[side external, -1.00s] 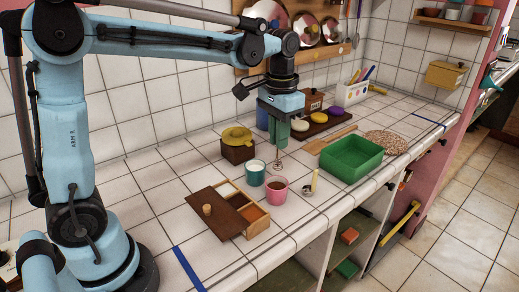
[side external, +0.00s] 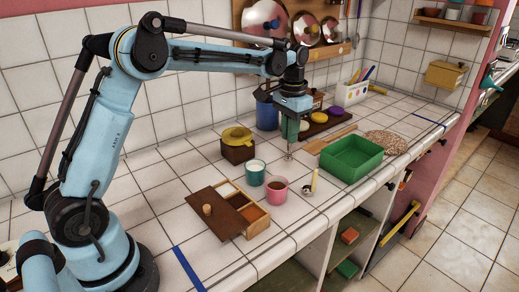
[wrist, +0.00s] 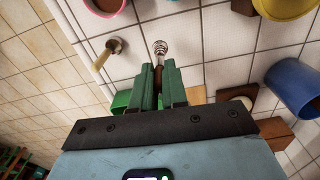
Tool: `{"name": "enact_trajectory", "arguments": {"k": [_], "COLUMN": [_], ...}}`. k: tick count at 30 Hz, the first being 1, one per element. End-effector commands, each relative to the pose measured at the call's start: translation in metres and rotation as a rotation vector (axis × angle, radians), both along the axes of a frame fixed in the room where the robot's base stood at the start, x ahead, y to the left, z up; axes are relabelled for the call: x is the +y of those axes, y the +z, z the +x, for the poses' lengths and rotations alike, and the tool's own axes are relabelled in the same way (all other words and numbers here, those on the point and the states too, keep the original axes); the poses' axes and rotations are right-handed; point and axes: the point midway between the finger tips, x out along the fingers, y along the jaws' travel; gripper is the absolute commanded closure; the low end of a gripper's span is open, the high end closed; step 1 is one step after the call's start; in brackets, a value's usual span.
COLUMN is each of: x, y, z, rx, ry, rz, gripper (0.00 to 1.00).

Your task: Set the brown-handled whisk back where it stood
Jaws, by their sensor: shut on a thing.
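My gripper (side external: 290,130) is above the counter, behind the green tray's left end. Its green fingers (wrist: 158,82) are shut on the brown-handled whisk (wrist: 160,48). The whisk's wire head hangs down below the fingers in the side view (side external: 289,152). Most of the brown handle is hidden between the fingers. I cannot tell whether the wire tip touches the counter.
A green tray (side external: 352,165) is to the right, a teal cup (side external: 254,180) and a pink cup (side external: 276,197) in front. A small ladle (side external: 308,192) lies nearby. A blue canister (side external: 263,118) and spotted utensil box (side external: 349,98) stand behind.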

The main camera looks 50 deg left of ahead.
Motion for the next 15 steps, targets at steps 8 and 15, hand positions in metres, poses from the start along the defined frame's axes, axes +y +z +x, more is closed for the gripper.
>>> {"name": "enact_trajectory", "arguments": {"k": [8, 15], "x": [0.000, 0.000], "y": [-0.029, -0.046], "z": [0.000, 0.000], "rx": [0.000, 0.000], "ry": [0.000, 0.000], "rz": [0.000, 0.000], "gripper": [1.00, 1.00]}}
